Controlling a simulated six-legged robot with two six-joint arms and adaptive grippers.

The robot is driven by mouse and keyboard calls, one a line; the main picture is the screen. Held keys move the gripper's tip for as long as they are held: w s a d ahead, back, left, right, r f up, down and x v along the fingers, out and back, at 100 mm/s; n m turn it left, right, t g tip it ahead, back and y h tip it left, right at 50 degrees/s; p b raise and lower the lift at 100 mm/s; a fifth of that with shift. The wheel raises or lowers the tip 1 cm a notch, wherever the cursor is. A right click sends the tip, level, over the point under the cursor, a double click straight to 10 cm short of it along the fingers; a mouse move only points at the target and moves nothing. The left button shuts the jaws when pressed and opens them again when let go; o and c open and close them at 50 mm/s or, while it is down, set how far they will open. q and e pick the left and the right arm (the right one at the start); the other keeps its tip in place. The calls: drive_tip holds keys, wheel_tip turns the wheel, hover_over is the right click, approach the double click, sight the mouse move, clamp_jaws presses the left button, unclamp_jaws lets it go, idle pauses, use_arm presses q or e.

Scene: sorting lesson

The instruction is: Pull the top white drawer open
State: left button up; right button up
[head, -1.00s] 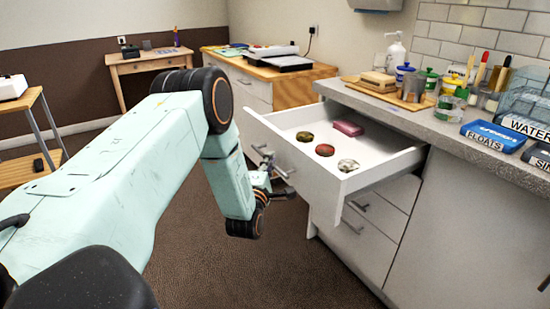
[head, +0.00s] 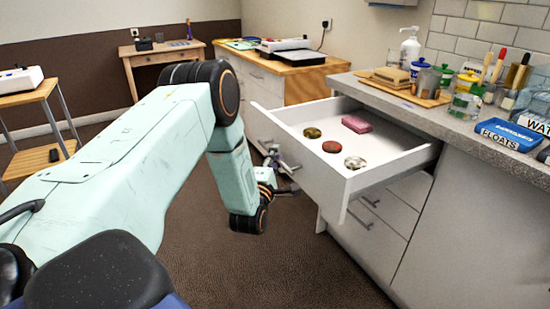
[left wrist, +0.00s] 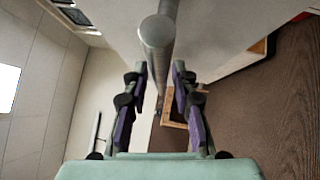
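The top white drawer (head: 305,182) juts well out from under the grey counter, open. It holds a pink block (head: 356,124) and several small round items, such as a red one (head: 331,147). Its grey bar handle is at the left of the front panel and is partly hidden by my left gripper (head: 279,168). In the left wrist view the handle bar (left wrist: 158,35) runs between the fingertips of the left gripper (left wrist: 159,75), which are drawn in close on both sides of it. My right gripper is out of view.
Closed drawers (head: 365,212) lie below the open one. The counter (head: 465,128) carries a wooden board (head: 400,90), jars, a soap bottle (head: 409,50) and a blue FLOATS tray (head: 509,136). The brown floor (head: 240,265) in front is clear. A wooden side table (head: 30,97) stands left.

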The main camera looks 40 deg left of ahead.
use_arm(q)
drive_tip(key=shift+o, duration=0.3)
drive_tip(key=shift+s, duration=0.1)
drive_tip(key=v, duration=1.2)
drive_tip(key=shift+f, duration=0.1)
drive_tip(key=s+d+f+m+g+h, duration=0.3)
drive_tip(key=s+d+f+m+g, duration=0.1)
drive_tip(key=f+m, duration=0.35)
drive_tip(key=s+d+f+m+g+h, duration=0.2)
drive_tip(key=s+d+f+m+g, duration=0.15)
drive_tip(key=f+m, duration=0.35)
drive_tip(key=s+d+f+m+g+h, duration=0.1)
drive_tip(key=s+d+m+g, duration=0.3)
drive_tip(key=s, duration=0.7)
drive_tip(key=s+d+f+m+g+h, duration=0.1)
drive_tip(key=s+d+f+m+g, duration=0.3)
drive_tip(key=s, duration=0.7)
drive_tip(key=d+m+g, duration=0.1)
drive_tip(key=d+g, duration=0.1)
drive_tip(key=d, duration=0.1)
drive_tip(key=shift+s+h, duration=0.3)
drive_tip(key=shift+s, duration=0.1)
